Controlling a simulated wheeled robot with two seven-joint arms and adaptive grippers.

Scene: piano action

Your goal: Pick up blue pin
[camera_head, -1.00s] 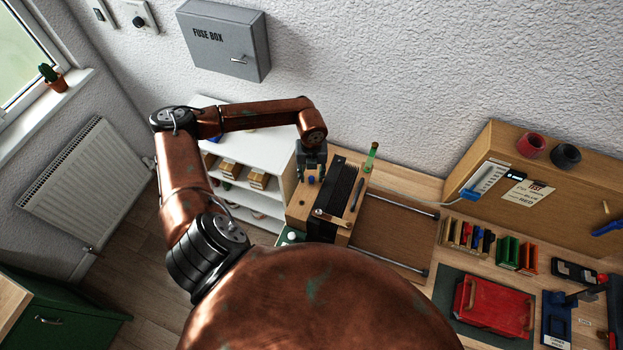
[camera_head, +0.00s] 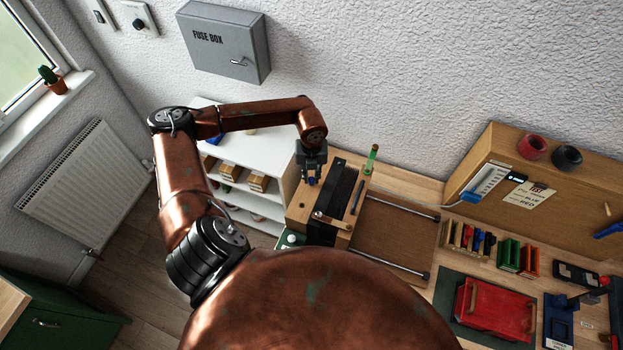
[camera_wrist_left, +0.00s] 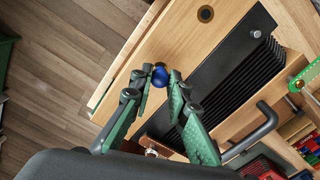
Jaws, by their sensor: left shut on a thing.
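The blue pin (camera_wrist_left: 159,77) shows as a round blue head between the fingertips of my left gripper (camera_wrist_left: 160,84) in the left wrist view. The gripper is shut on it, over the wooden block of the piano action (camera_wrist_left: 150,40). In the head view the left gripper (camera_head: 312,178) is over the left part of the wooden block (camera_head: 298,212), and only a bit of blue shows at its tips. I cannot tell whether the pin's lower end is clear of the block. My right gripper is not in view.
A black ribbed part (camera_head: 341,190) lies along the block beside the gripper. A green-topped tool (camera_head: 371,158) stands behind it. A white shelf (camera_head: 240,165) is on the left. A red case (camera_head: 494,306) and several coloured holders (camera_head: 508,253) lie on the right.

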